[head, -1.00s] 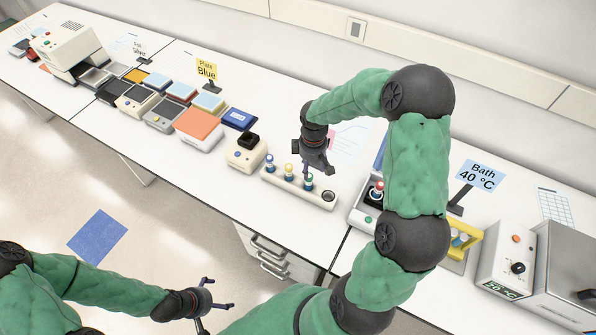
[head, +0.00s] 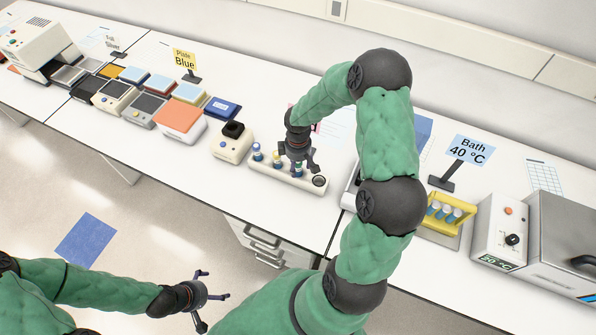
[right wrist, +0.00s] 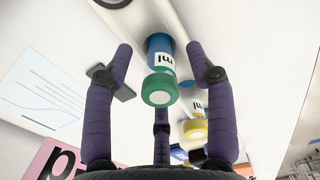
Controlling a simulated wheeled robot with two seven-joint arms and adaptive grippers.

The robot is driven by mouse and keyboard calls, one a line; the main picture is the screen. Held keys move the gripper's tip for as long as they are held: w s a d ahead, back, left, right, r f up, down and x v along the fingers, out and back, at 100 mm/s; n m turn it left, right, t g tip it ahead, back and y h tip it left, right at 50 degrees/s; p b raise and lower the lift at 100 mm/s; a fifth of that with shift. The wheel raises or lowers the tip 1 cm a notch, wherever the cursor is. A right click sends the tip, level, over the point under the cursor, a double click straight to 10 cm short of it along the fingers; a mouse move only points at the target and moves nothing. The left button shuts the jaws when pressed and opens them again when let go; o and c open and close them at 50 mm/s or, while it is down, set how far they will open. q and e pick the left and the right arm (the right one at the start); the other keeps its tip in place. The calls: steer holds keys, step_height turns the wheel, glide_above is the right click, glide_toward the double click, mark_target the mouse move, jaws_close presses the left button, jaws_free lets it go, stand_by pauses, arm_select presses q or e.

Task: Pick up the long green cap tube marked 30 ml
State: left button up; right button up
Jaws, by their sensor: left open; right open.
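The green cap tube (right wrist: 160,88) stands in the white rack, its cap facing the right wrist camera. It has a blue body and a white label on which "ml" shows; the number is not readable. My right gripper (head: 300,160) is open above the rack, with its fingers on either side of the green cap tube in the wrist view and no clear contact. In the head view the gripper largely hides this tube. My left gripper (head: 206,297) is open and empty, low in front of the bench.
A yellow rack (head: 440,228) stands right.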

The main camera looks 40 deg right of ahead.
steer(key=shift+f, duration=0.85)
steer(key=shift+r, duration=0.1)
jaws_close()
